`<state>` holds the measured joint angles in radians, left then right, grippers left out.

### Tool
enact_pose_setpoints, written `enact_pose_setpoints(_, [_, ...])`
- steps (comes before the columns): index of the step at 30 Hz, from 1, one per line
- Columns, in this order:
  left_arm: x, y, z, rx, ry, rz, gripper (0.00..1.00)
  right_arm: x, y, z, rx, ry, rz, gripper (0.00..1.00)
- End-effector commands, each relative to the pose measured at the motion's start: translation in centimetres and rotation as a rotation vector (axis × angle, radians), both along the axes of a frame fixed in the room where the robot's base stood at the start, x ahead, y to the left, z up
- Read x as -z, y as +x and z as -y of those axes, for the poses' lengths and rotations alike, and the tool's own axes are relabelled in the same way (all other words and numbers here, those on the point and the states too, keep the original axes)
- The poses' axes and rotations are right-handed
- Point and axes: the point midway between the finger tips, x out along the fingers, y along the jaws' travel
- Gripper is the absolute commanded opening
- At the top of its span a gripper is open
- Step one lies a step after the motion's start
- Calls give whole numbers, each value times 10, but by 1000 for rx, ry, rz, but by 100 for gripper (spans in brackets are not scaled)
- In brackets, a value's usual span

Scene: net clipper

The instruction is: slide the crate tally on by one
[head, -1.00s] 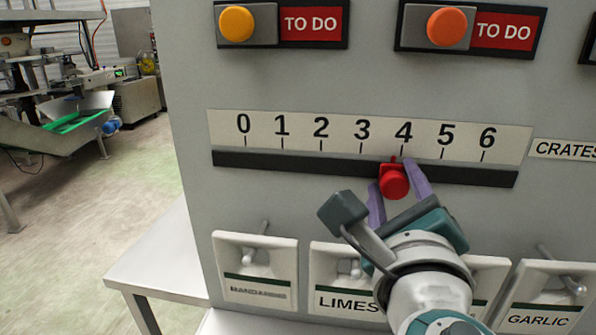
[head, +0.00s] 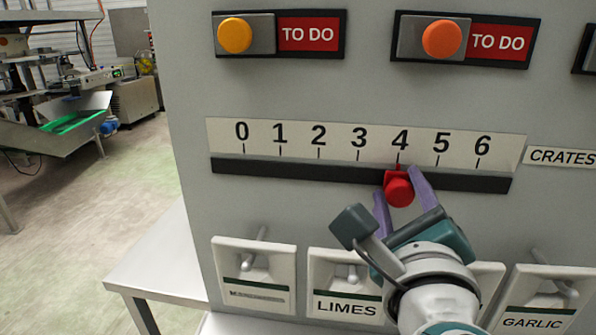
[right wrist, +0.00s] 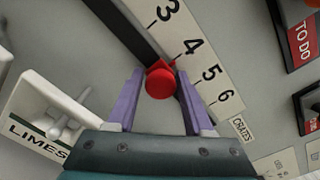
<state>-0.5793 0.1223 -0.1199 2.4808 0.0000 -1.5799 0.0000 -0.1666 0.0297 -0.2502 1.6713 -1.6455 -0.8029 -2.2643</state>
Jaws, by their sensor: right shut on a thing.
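The crate tally is a dark horizontal track (head: 290,173) below a white scale (head: 280,138) numbered 0 to 6, with a CRATES label (head: 562,157) at its right. Its red slider knob (head: 398,192) sits on the track with its pointer at or very near the 4 mark. My right gripper (head: 398,182) is shut on the knob, one purple finger on each side. In the right wrist view the knob (right wrist: 160,84) shows between the fingers, its pointer by the 4. My left gripper is not in view.
Above are an orange-yellow knob (head: 235,35) and an orange knob (head: 441,39) beside TO DO signs. Below are switch plates, including LIMES (head: 345,283) and GARLIC (head: 543,293); my right arm partly covers one between them. A white table (head: 158,268) stands at lower left.

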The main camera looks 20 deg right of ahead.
Motion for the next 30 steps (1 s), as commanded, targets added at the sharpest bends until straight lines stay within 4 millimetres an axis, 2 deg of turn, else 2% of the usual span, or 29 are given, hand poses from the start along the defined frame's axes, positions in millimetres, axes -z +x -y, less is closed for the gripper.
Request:
enact_pose_setpoints(3, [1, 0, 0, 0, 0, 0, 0, -1, 0, 0, 1, -2, 5, 0])
enact_pose_setpoints(4, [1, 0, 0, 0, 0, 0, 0, -1, 0, 0, 1, -2, 5, 53])
enact_pose_setpoints(9, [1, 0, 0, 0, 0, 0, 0, -1, 0, 0, 1, -1, 4, 71])
enact_pose_setpoints(17, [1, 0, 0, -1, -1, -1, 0, 0, -1, -1, 1, -1, 2, 71])
enact_pose_setpoints(20, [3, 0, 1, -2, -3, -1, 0, 1, -8, -5, 1, -1, 2, 71])
enact_pose_setpoints(30, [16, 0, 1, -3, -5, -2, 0, 2, -64, -40, 1, 2, 0, 71])
